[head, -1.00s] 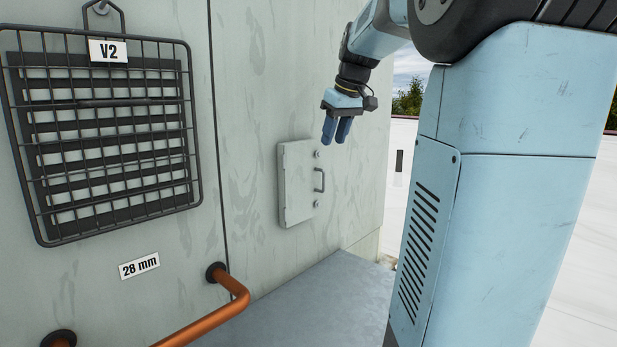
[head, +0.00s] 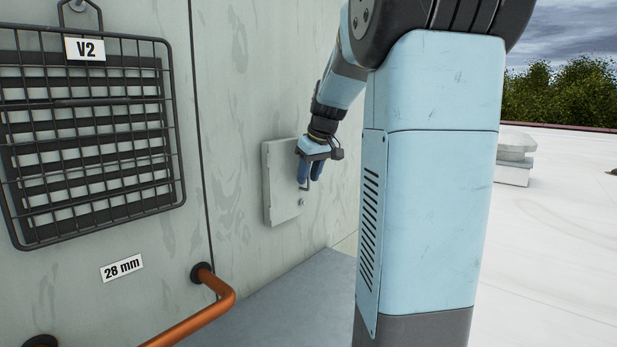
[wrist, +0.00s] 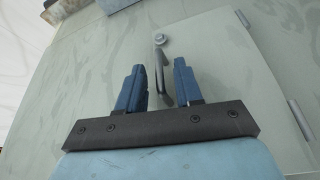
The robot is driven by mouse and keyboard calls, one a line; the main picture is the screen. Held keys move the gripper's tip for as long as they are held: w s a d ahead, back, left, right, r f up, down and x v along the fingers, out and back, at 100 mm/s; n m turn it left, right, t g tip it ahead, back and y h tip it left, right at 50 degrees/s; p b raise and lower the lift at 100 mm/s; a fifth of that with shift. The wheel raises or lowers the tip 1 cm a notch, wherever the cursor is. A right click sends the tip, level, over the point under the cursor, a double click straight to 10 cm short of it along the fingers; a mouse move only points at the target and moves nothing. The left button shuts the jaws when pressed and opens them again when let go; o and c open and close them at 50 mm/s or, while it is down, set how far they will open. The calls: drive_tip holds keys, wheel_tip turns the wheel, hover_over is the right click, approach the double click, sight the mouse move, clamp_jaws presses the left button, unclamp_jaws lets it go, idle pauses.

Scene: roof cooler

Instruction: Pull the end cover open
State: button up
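The end cover (head: 280,186) is a pale grey-green panel on the cooler's wall and sits shut against it. In the head view my gripper (head: 310,183) is in front of its right side and hides most of the handle. In the wrist view the cover (wrist: 215,75) fills the middle, with its grey bar handle (wrist: 163,75) and a round latch (wrist: 161,39). My gripper's two blue fingers (wrist: 157,80) are apart, and the handle shows in the gap between them. I cannot tell whether either finger touches it. A lower latch (head: 301,202) shows below the gripper.
A wire guard (head: 95,235) marked V2 hangs on the wall at left. An orange pipe (head: 195,322) sticks out low, above a grey ledge (head: 285,300). The white roof (head: 545,250) at right is largely clear.

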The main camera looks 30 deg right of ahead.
drive_tip(key=shift+w+f, duration=0.2)
drive_tip(key=shift+f, duration=0.25)
clamp_jaws()
idle(0.4)
